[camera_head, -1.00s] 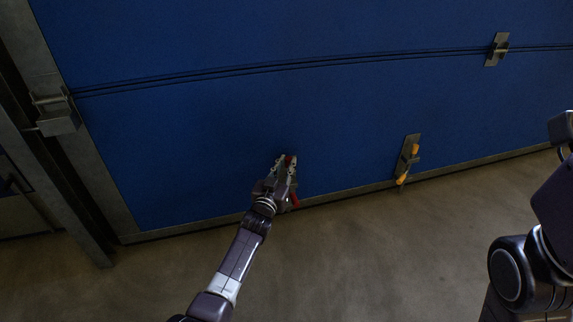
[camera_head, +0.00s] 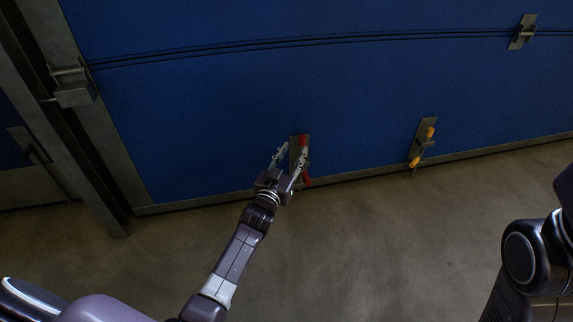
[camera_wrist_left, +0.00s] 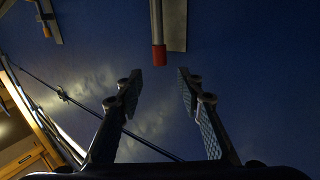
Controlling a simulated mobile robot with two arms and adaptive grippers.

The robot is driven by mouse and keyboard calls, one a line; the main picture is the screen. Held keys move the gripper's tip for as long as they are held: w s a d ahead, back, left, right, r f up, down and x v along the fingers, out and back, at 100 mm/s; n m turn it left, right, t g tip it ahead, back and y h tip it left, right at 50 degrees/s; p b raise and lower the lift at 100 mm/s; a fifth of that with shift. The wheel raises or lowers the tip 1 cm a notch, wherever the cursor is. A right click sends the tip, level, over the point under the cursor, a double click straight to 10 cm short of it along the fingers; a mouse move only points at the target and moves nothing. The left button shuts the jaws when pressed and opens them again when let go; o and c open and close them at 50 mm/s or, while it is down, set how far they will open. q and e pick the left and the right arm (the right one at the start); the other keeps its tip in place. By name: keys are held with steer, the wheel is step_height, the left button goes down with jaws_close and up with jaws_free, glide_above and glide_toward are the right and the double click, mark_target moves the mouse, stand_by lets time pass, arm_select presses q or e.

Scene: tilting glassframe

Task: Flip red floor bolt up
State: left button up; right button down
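The red floor bolt (camera_head: 303,140) is mounted on a metal plate low on the blue door; its lower red part (camera_head: 306,181) shows beside my gripper. My left gripper (camera_head: 291,150) is open in front of the bolt, mostly to its left, with the right finger overlapping the bolt. In the left wrist view, a red end (camera_wrist_left: 159,55) of the bolt's rod lies beyond the open fingertips (camera_wrist_left: 158,75), between their lines. I see no contact there. Only part of my right arm shows at the right edge; its gripper is out of view.
A similar bolt with yellow ends (camera_head: 422,147) sits to the right on the door. A metal latch (camera_head: 523,32) is at the upper right and a bracket (camera_head: 73,88) on the left frame. The concrete floor (camera_head: 380,240) is clear.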

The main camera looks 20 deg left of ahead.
arm_select(q)
steer(key=s, duration=0.6)
stand_by(0.3)
